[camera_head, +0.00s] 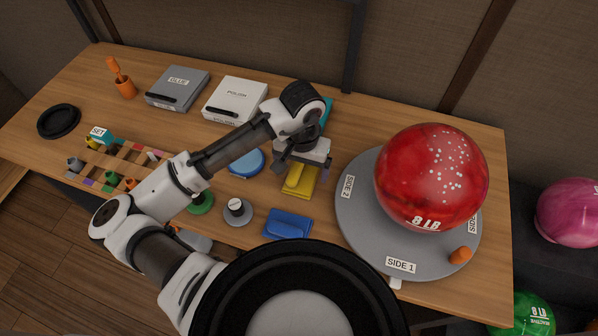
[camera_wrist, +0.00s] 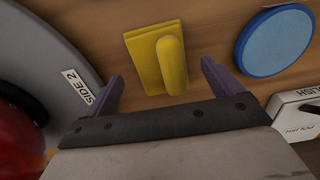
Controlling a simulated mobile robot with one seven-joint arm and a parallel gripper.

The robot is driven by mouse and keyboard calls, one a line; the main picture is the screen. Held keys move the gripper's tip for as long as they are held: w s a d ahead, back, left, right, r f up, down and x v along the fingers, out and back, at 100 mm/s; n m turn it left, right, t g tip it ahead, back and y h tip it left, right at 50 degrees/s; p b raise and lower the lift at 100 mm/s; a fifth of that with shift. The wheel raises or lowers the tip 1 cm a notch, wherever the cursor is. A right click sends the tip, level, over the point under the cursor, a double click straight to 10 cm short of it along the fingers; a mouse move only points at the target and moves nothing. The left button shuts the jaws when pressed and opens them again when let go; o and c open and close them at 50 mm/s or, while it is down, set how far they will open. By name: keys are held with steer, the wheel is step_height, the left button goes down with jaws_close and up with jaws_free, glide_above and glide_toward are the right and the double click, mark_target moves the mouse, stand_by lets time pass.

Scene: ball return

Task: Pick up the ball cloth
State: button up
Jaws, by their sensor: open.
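A folded yellow cloth with a raised roll along it (camera_head: 300,182) lies on the table below my gripper (camera_head: 302,162). In the wrist view the yellow cloth (camera_wrist: 145,62) lies ahead of my gripper (camera_wrist: 161,76), between the lines of its two purple fingers. The gripper is open and empty, and the fingers do not touch the cloth. A similar blue folded cloth (camera_head: 288,224) lies nearer the table's front edge. A teal piece (camera_head: 327,108) is partly hidden behind my arm. No label shows which is the ball cloth.
A grey turntable (camera_head: 355,215) bearing a red ball (camera_head: 432,175) stands at right. A blue disc (camera_head: 246,162) shows left of the gripper, also in the wrist view (camera_wrist: 273,40). Boxes marked POLISH (camera_head: 236,99) and GLUE (camera_head: 178,88) stand behind.

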steer(key=shift+f, duration=0.95)
steer(key=c, duration=1.1)
steer(key=shift+o, duration=0.2)
steer(key=shift+r, duration=0.2)
step_height(320, 180, up, 20)
steer(key=shift+b, duration=0.35)
steer(key=shift+f, duration=0.15)
